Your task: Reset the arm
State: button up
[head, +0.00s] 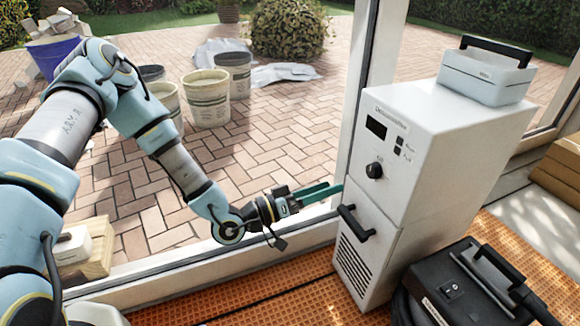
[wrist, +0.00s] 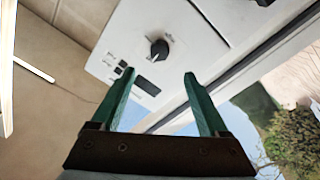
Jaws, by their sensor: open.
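My arm reaches from the left of the head view, and my gripper (head: 322,192) is level with the upper front of a white dehumidifier (head: 420,150). In the wrist view the green fingers of my gripper (wrist: 150,85) are apart, with nothing between them. Beyond the fingertips is the dehumidifier's panel, with a black knob (wrist: 159,50) and a dark display. The knob also shows in the head view (head: 374,170). The fingertips look close to the dehumidifier's left edge in the head view; I cannot tell whether they touch it.
A light box with a black handle (head: 487,75) sits on the dehumidifier. A black machine (head: 465,290) stands at the lower right on orange matting (head: 270,305). A white window frame (head: 362,80) stands close behind my gripper. Buckets (head: 206,98) stand on the paving outside.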

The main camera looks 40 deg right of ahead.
jog(key=w+a+f+n+t+y, duration=0.15)
jog(key=w+a+t+y, duration=0.25)
jog(key=w+a, duration=0.45)
jog(key=w+a+f+t+y, duration=0.25)
jog(key=w+a+y, duration=0.25)
jog(key=w, duration=0.6)
jog(key=w+a+r+n+t+y, duration=0.1)
jog(key=w+a+r+n+y, duration=0.2)
jog(key=a, duration=0.7)
jog(key=w+a+r+n+t+y, duration=0.2)
jog(key=w+a+r+n+y, duration=0.15)
jog(key=a, duration=0.65)
jog(key=s+a+r+n+g+y, duration=0.1)
jog(key=s+a+r+n, duration=0.3)
jog(key=a, duration=0.3)
jog(key=s+a+r+n+g+y, duration=0.1)
jog(key=s+a+r+n, duration=0.1)
jog(key=s+a+r, duration=0.4)
notch_tip(320, 180, up, 25)
jog(key=w+p, duration=0.2)
jog(key=p, duration=2.4)
jog(key=shift+a+m, duration=0.25)
jog(key=shift+m, duration=0.05)
